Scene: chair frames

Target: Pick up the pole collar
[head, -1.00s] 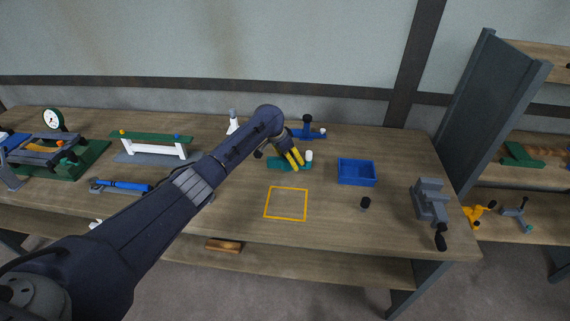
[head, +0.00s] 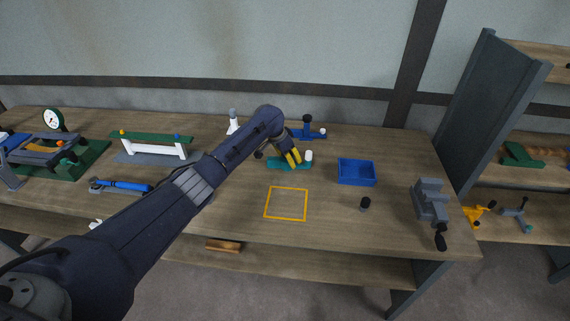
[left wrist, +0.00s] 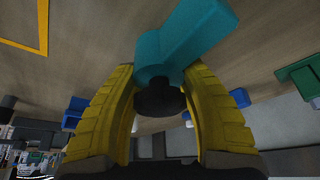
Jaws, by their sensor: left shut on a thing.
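The pole collar appears to be the teal piece (head: 302,166) on the bench, left of the blue bin. In the left wrist view the teal piece (left wrist: 190,38) has a flat arm, a round boss and a dark knob (left wrist: 160,98) at its end. My left gripper (head: 296,157) reaches down to it from the left. In the left wrist view the yellow fingers (left wrist: 162,105) are shut on it, around the dark knob. The fingers hide part of it in the head view. I cannot tell whether it is off the bench. My right gripper is not in view.
A blue bin (head: 357,181) and a small black knob (head: 365,204) are to the right. A grey vise (head: 431,202) stands at the right edge. A blue piece with a black knob (head: 307,123) stands behind. A yellow outlined square (head: 286,218) in front is empty.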

